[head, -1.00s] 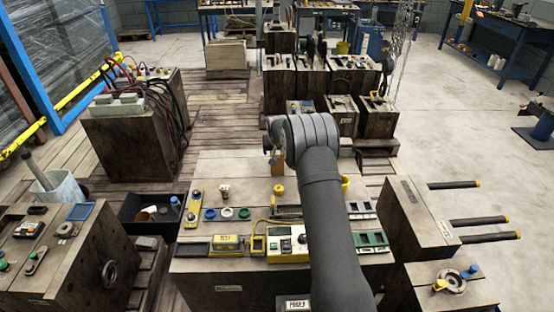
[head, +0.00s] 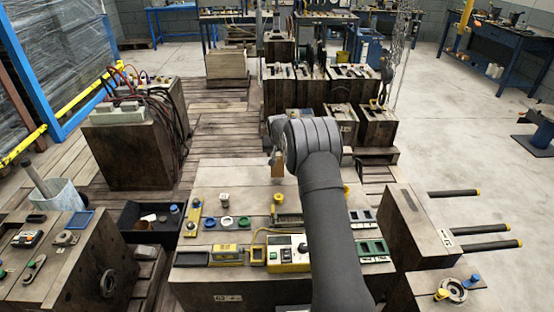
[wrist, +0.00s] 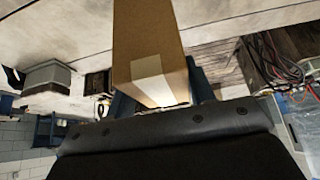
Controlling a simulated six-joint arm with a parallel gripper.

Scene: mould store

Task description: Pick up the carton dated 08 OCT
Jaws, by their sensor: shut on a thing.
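A brown cardboard carton (wrist: 150,40) with a pale tape or label patch on its near end fills the upper middle of the wrist view. My gripper (wrist: 160,102) is shut on it; dark blue jaw parts show on both sides of its lower end. In the head view, a small part of the carton (head: 277,168) shows left of my wrist, above the wooden block top. My arm hides most of the gripper there. No date can be read on the carton in either view.
The large block (head: 205,180) below my arm carries a yellow and white control box (head: 288,252), green blocks (head: 370,250), and knobs. A black bin (head: 140,219) stands to its left. Rods (head: 485,228) jut from a block at right. Taller blocks stand behind.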

